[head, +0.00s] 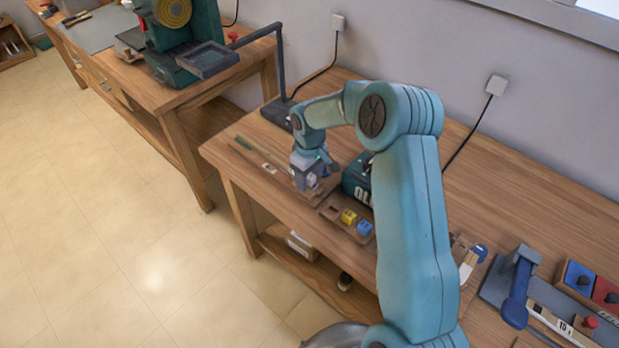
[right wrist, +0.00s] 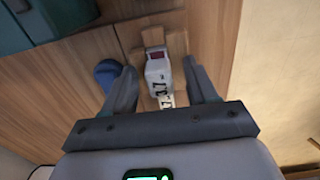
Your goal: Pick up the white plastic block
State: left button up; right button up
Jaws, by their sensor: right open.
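The white plastic block (right wrist: 158,72) stands between the two fingers of my right gripper (right wrist: 161,88) in the right wrist view. It has dark markings and a dark red patch at its far end. The fingers are apart, with a visible gap on each side of the block. In the head view my right gripper (head: 311,184) points down at the workbench, low over a small wooden holder (head: 328,188). A small pale part of the block (head: 312,180) shows there, mostly hidden by the gripper. My left gripper is not in view.
A dark teal box (head: 354,183) with lettering stands close right of the gripper. A wooden tray (head: 333,213) holds a yellow block (head: 349,216) and a blue block (head: 364,228). A dark lamp-like stand (head: 281,80) rises behind. Tools lie at the right.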

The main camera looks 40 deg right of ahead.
jog(key=c, duration=1)
